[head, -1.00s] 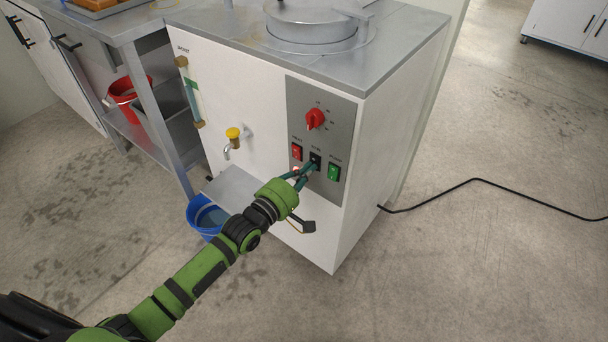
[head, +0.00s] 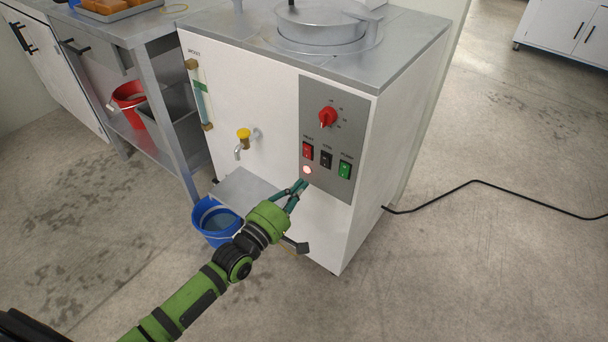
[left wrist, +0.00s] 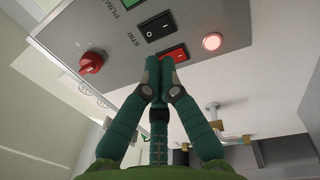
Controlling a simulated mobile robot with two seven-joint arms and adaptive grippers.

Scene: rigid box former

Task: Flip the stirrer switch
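The stirrer switch is the black rocker (head: 326,159) in the middle of the switch row on the grey panel. It also shows in the left wrist view (left wrist: 158,26), labelled STIR. A red rocker (head: 307,151) is to its left and a green rocker (head: 345,170) to its right. My left gripper (head: 301,185) is in front of the panel's lower edge, below the switches and apart from the black one. Its fingertips are together in the left wrist view (left wrist: 160,66), with nothing between them. My right gripper is not in view.
A round light (head: 307,170) glows below the red rocker, and a red knob (head: 328,117) is above the row. A yellow-handled tap (head: 243,137) sticks out at left, above a metal shelf (head: 250,188) and a blue bucket (head: 212,232). A black cable (head: 440,196) crosses the floor.

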